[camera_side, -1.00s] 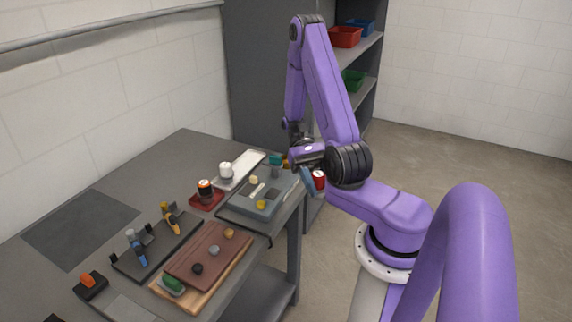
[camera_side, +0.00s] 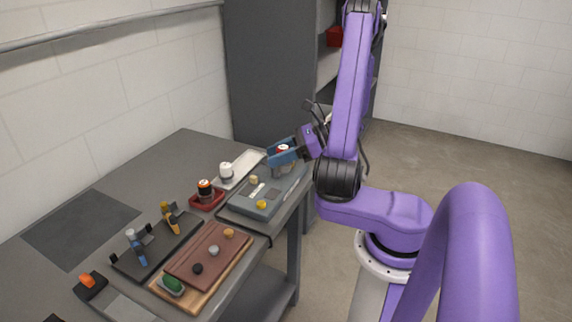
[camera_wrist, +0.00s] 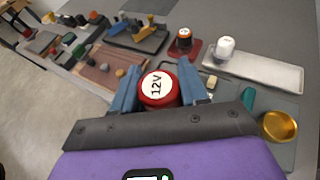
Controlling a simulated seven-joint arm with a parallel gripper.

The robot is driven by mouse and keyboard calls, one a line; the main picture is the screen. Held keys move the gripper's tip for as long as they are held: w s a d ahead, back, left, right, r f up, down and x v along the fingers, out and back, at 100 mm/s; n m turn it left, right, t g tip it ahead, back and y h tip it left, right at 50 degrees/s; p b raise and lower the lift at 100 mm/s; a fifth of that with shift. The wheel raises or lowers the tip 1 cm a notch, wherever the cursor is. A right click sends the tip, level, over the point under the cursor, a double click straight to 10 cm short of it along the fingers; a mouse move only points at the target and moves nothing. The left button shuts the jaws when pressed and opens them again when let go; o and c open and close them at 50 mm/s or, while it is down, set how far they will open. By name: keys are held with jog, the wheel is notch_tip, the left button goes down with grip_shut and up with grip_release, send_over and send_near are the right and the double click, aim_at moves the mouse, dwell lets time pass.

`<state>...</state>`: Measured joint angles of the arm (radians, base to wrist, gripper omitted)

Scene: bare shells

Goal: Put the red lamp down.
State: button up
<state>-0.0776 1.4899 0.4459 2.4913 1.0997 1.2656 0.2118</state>
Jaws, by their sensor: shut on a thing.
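The red lamp (camera_wrist: 158,88) has a white top marked "12V". It sits between the two blue fingers of my gripper (camera_wrist: 160,80), which is shut on it. In the side view, my gripper (camera_side: 284,156) is over the far end of the blue-grey panel (camera_side: 236,209), and only a little of the red lamp (camera_side: 283,148) shows. I cannot tell whether the lamp's lower end touches anything, as it is hidden.
A white lamp (camera_side: 226,171) stands at the white tray (camera_side: 247,163). A dark lamp with an orange band (camera_side: 205,189) sits on a red base (camera_side: 201,204). A brown board (camera_side: 206,262) and black tool rack (camera_side: 128,266) are nearer.

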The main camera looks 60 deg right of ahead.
jog(key=s+d+r+m+t+h, duration=0.2)
jog(key=s+d+r+m+h, duration=0.1)
jog(key=d+m+h, duration=0.6)
jog(key=shift+g+h, duration=0.3)
jog(key=shift+h, duration=0.3)
jog(key=w+d+f, duration=0.6)
jog(key=w, duration=0.1)
jog(key=w+d+f, duration=0.2)
jog(key=w+f, duration=0.1)
jog(key=f, duration=0.1)
jog(key=shift+w+d, duration=0.4)
jog(key=shift+f, duration=1.55)
jog(key=shift+f, duration=0.25)
jog(key=o, duration=1.1)
jog(key=shift+c, duration=0.2)
